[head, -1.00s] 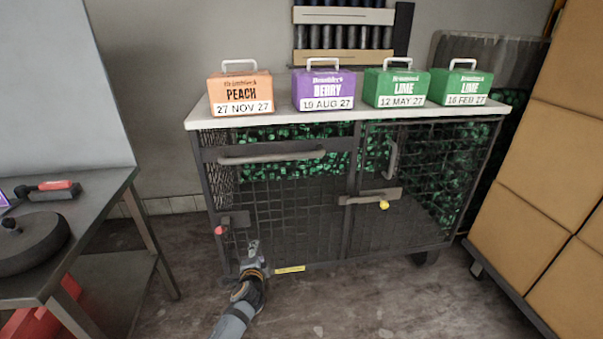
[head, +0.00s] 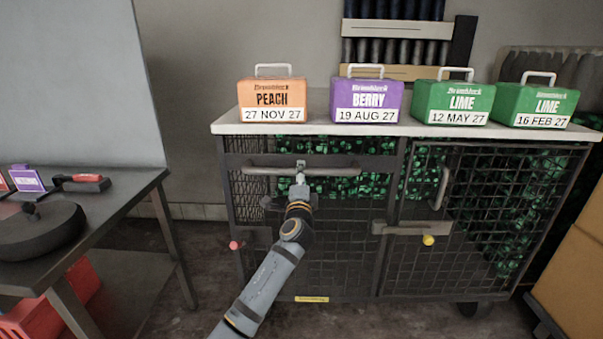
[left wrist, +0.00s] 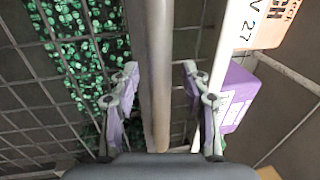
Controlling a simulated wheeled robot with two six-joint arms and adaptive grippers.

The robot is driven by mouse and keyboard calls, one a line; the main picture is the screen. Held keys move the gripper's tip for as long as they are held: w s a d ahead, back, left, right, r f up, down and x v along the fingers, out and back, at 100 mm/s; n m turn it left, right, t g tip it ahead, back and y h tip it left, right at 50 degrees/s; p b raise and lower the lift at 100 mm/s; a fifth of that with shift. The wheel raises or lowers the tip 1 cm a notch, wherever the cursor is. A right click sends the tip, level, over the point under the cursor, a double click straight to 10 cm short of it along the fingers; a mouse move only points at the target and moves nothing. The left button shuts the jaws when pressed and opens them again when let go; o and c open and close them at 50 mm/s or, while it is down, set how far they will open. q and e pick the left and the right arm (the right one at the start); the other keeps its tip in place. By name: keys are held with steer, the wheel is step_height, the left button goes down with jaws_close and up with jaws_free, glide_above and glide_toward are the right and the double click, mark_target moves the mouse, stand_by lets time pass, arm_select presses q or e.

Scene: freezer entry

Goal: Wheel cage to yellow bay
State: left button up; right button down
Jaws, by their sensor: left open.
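The cage (head: 300,240) is a dark mesh trolley with a pale top, standing ahead in the head view with green items behind its mesh. A long grey push handle (head: 345,172) runs across its upper left front. My left gripper (head: 300,168) is at that handle. In the left wrist view the handle (left wrist: 160,60) passes between the two open fingers (left wrist: 160,90), which stand apart from it on both sides. A yellow knob (head: 428,240) and a red knob (head: 235,245) are on the cage front. No yellow bay shows. My right gripper is not in view.
On the cage top stand an orange PEACH box (head: 272,100), a purple BERRY box (head: 367,100) and two green LIME boxes (head: 453,102). A metal table (head: 120,200) stands at the left. Stacked cartons (head: 575,265) stand close at the right. Some floor shows between table and cage.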

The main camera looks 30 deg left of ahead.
arm_select(q)
steer(key=shift+x, duration=0.9)
jaws_close()
steer(key=shift+f, duration=0.1)
